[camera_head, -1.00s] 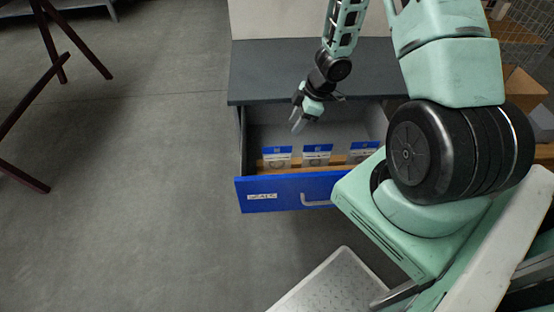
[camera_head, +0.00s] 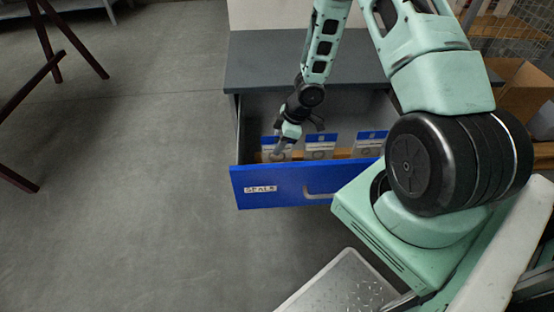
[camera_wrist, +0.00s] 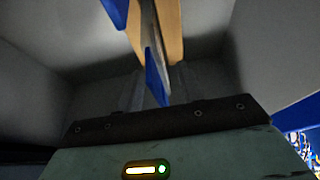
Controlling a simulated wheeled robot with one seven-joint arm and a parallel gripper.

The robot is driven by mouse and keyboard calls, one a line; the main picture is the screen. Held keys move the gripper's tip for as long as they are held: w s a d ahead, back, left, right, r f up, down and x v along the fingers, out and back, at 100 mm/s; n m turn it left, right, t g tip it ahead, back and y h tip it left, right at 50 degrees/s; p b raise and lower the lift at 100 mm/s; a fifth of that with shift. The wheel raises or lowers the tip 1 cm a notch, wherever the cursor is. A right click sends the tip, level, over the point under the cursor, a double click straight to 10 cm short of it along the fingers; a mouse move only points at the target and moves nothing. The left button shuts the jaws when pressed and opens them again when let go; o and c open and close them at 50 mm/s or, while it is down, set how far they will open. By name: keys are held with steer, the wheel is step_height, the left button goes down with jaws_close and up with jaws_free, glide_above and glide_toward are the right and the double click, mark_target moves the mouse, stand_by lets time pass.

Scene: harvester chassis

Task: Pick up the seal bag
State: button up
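Three seal bags with blue headers stand in a row in the open blue-fronted drawer (camera_head: 285,188): the left seal bag (camera_head: 268,142), the middle seal bag (camera_head: 320,146) and the right seal bag (camera_head: 370,144). My gripper (camera_head: 282,150) is down inside the drawer at the left bag and partly covers it. In the wrist view, my gripper (camera_wrist: 158,92) is open, with a finger on each side of a seal bag seen nearly edge-on (camera_wrist: 154,75). Gaps show between bag and fingers. Another blue header (camera_wrist: 117,12) shows beyond it.
A wooden strip (camera_head: 343,154) runs along the row of bags. The drawer's walls and front, labelled SEALS, stand close around my gripper. The grey cabinet top (camera_head: 265,70) is behind. Cardboard boxes (camera_head: 522,88) are at the right; open floor lies left.

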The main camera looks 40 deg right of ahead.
steer(key=shift+w+a+f, duration=0.15)
steer(key=shift+f, duration=0.45)
jaws_close()
steer(key=shift+r, duration=0.15)
